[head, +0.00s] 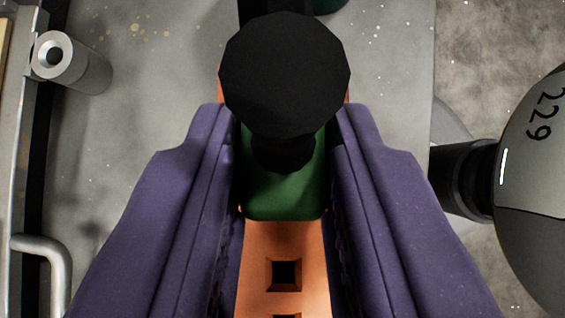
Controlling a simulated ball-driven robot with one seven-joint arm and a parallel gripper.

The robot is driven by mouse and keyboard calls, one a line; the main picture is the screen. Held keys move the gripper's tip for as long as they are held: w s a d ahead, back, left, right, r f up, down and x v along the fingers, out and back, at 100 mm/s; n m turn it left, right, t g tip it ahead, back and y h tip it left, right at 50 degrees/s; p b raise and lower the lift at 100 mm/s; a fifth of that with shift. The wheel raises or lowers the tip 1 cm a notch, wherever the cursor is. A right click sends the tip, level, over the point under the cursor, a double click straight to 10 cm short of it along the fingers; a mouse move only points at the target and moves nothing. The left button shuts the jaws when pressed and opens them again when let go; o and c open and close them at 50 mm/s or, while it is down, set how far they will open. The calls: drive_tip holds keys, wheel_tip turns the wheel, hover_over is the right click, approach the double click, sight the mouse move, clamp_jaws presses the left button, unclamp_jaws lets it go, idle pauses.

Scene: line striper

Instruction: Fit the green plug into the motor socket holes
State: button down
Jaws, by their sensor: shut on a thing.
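The green plug (284,198) is between the purple fingers of my gripper (284,150), which are shut on its sides. A round black knob (285,75) sits on top of the plug and covers much of it. An orange block (254,250), which looks like the motor socket, runs below the plug and between the fingers. One dark square hole (286,275) shows in it nearer the bottom edge, with part of a second one below. The plug's underside is hidden, so I cannot tell whether it is in any hole or above the block.
A grey metal cylinder (84,68) and a bent metal handle (45,262) are at the left. A large rounded grey body marked 229 (535,170), with a black neck (462,180), stands close at the right. Bare grey surface (150,100) shows at the upper left.

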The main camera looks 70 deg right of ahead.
sight(275, 149)
drive_tip(key=shift+r+p, duration=0.65)
drive_tip(key=shift+p, duration=0.15)
drive_tip(key=shift+r+p, duration=1.75)
drive_tip(key=shift+p, duration=0.15)
drive_tip(key=shift+f, duration=0.1)
